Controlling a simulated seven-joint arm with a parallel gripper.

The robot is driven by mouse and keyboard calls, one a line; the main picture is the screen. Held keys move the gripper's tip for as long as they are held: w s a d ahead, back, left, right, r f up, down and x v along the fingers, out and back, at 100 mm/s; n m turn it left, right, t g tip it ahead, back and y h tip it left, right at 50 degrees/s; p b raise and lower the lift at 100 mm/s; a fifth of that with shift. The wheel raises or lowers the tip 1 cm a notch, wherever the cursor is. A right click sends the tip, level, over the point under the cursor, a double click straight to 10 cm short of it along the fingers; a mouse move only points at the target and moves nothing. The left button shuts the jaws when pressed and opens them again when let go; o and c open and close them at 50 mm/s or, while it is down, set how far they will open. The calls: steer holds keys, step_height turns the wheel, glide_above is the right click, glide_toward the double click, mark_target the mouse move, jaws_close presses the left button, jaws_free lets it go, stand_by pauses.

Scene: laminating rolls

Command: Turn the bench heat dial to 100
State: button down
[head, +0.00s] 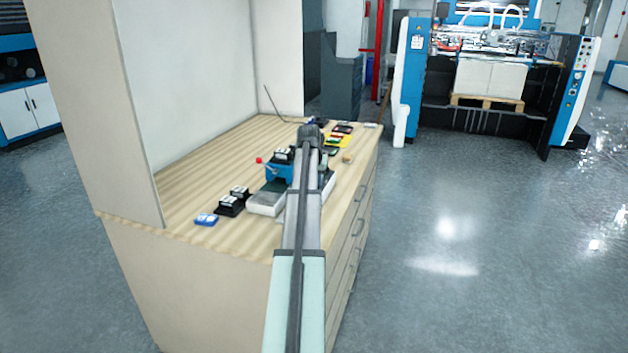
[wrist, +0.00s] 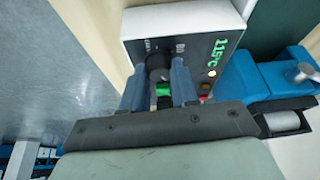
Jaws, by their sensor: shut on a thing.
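A green display on the panel reads 115°C (wrist: 218,52). The dial's pointer and much of its scale are hidden by the fingers. In the head view my arm reaches over the wooden bench (head: 190,180) and hides the dial.
A blue device (wrist: 275,78) with a roll stands to the right of the heat unit in the wrist view. A tall cabinet panel borders the bench's left.

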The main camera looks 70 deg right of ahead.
steer(key=n+t, duration=0.1)
steer(key=n, duration=0.2)
steer(key=n+t, duration=0.1)
steer(key=n, duration=0.2)
steer(key=shift+s+d+y, duration=0.1)
steer(key=shift+s+y, duration=0.1)
steer(key=shift+y, duration=0.2)
steer(key=shift+n, duration=0.3)
steer(key=c, duration=0.9)
jaws_free()
steer(key=v, duration=1.4)
steer(key=shift+s+d, duration=0.1)
steer(key=shift+s, duration=0.1)
